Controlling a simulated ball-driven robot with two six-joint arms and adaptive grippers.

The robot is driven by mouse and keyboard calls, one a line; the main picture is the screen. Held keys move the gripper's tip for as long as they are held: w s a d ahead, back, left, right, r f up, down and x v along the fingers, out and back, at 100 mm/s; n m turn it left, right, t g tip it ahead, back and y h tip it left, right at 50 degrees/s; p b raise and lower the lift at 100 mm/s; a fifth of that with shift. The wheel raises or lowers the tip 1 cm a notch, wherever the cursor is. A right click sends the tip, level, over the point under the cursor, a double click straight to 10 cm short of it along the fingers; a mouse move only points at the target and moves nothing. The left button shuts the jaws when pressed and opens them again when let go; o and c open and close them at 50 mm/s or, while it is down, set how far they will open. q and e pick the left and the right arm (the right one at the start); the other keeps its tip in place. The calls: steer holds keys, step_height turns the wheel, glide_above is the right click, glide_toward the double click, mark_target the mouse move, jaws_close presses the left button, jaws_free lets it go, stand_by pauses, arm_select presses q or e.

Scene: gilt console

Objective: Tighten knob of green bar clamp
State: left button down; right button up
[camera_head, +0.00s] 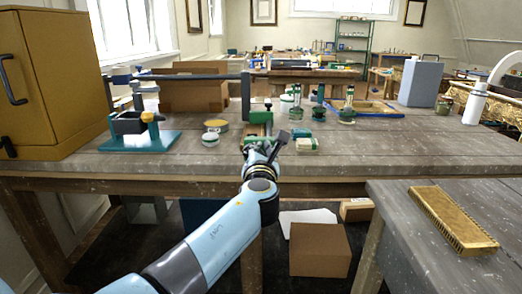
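A green bar clamp (261,117) stands near the middle of the wooden workbench, with its green jaw beside a dark upright bar. A small dark piece, perhaps its knob (268,104), shows above the green part. My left gripper (264,143) is at the bench's front edge, just in front of and below the clamp. Its dark fingers look spread apart, one to the left and one to the upper right. I see nothing held between them, and contact with the clamp cannot be told. My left wrist hides the bench edge below. My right gripper is not in view.
A teal vise-like tool (140,141) and yellow cabinet (48,80) stand left. Jars and a grey canister (420,83) stand farther right. The bench's front right is clear.

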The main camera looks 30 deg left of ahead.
arm_select(q)
steer(key=p+v, duration=0.2)
steer(key=v, duration=0.4)
steer(key=shift+w+d+r, duration=0.2)
steer(key=shift+d+r, duration=0.05)
steer(key=shift+d, duration=0.05)
stand_by(0.3)
